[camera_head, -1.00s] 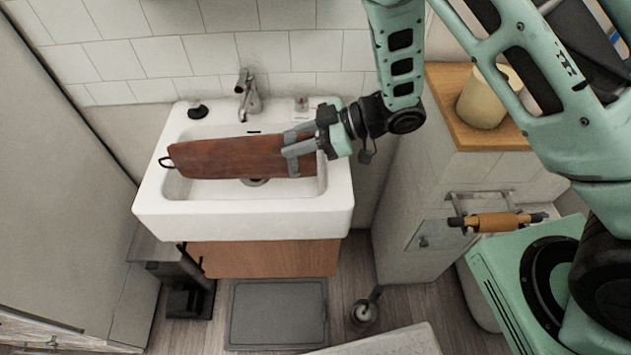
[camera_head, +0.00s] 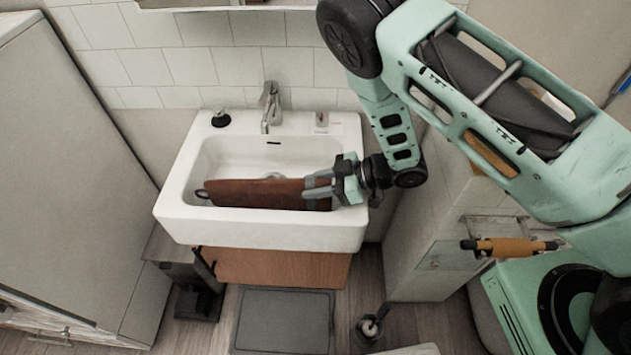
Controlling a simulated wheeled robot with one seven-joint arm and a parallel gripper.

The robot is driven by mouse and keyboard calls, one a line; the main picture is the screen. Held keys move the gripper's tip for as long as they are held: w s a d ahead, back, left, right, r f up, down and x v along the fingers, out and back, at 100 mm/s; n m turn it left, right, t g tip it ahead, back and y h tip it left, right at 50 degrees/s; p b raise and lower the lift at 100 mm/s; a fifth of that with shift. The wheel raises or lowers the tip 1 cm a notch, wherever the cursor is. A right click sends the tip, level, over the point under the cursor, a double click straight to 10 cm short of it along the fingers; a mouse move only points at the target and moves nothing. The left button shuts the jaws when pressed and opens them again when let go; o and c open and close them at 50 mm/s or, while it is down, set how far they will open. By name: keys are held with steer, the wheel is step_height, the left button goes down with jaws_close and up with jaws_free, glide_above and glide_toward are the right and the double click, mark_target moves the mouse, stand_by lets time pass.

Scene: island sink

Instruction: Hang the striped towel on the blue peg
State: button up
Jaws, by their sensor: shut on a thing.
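My gripper (camera_head: 327,184) is shut on the right end of a long reddish-brown thing (camera_head: 258,194). It has a dark loop at its left end and looks like a folded towel or a flat board; I see no clear stripes on it. It lies roughly level across the front of the white sink (camera_head: 290,228), over the basin. I cannot tell whether it touches the sink. No blue peg shows clearly; a small blue thing (camera_head: 624,84) at the right edge is too cut off to name.
A tap (camera_head: 270,105) and a small black item (camera_head: 221,118) stand at the sink's back. A holder with an orange-brown roll (camera_head: 505,247) is on the right cabinet. A grey mat (camera_head: 284,320), a bin (camera_head: 195,299) and a toilet brush (camera_head: 369,327) are on the floor.

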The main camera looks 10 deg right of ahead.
steer(key=shift+f, duration=0.15)
steer(key=shift+f, duration=0.1)
steer(key=o, duration=1)
steer(key=shift+b, duration=0.35)
steer(key=b+v, duration=0.2)
steer(key=v, duration=0.5)
steer(key=shift+w+d+r, duration=0.1)
steer(key=shift+d+r, duration=0.1)
steer(key=shift+d, duration=0.05)
